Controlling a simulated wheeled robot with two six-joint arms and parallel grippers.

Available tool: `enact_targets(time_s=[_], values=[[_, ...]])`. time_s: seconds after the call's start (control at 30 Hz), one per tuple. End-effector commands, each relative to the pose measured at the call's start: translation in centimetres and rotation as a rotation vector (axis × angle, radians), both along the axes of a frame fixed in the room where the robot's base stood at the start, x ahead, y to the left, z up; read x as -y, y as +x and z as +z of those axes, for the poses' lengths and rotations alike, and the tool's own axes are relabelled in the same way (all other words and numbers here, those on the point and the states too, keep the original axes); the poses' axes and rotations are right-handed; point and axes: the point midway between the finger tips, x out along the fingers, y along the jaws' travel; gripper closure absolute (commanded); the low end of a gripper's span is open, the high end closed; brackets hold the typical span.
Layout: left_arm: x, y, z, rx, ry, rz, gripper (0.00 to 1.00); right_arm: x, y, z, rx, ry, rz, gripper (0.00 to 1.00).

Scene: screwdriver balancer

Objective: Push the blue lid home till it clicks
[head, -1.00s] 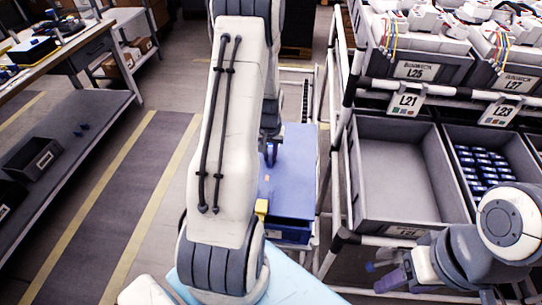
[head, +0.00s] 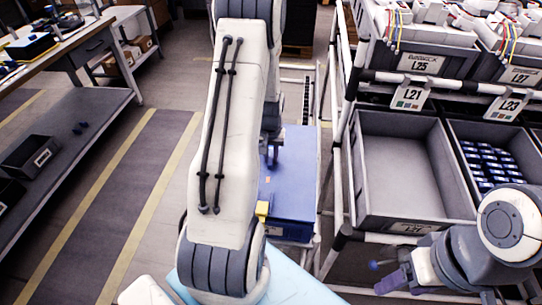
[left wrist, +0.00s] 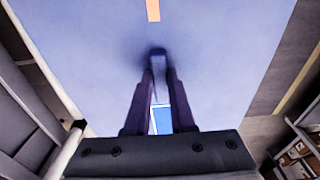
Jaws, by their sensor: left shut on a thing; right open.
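The blue lid (head: 293,185) lies flat on top of a blue box (head: 290,232) beyond my left arm. Its broad blue face fills much of the left wrist view (left wrist: 225,60). My left gripper (head: 270,160) is at the lid's top face, partly hidden by my own arm. In the left wrist view its fingers (left wrist: 160,75) are shut on a small dark blue piece (left wrist: 158,58) at the lid; its shape is blurred. A yellow tab (head: 262,210) shows at the lid's near edge. Whether the lid sits flush cannot be told. My right gripper (head: 390,278) is open and empty.
A rack right of the box holds an empty grey bin (head: 405,175) and a bin of blue parts (head: 495,165). Bins of white devices (head: 420,45) stand above. A workbench (head: 75,120) is at the left. The striped floor (head: 130,180) between is clear.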

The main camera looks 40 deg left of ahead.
Motion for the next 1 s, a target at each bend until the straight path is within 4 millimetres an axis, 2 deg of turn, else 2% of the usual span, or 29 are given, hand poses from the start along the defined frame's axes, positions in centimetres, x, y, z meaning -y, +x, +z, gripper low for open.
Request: enact_targets(time_s=[0.6,1.0], values=[[0.07,-0.11,0.0,0.0,0.0,0.0,1.0,0.0,0.0,0.18,0.0,0.0,0.0,0.39],[0.07,-0.11,-0.72,0.0,0.0,0.0,1.0,0.0,0.0,-0.2,0.0,0.0,0.0,0.39]])
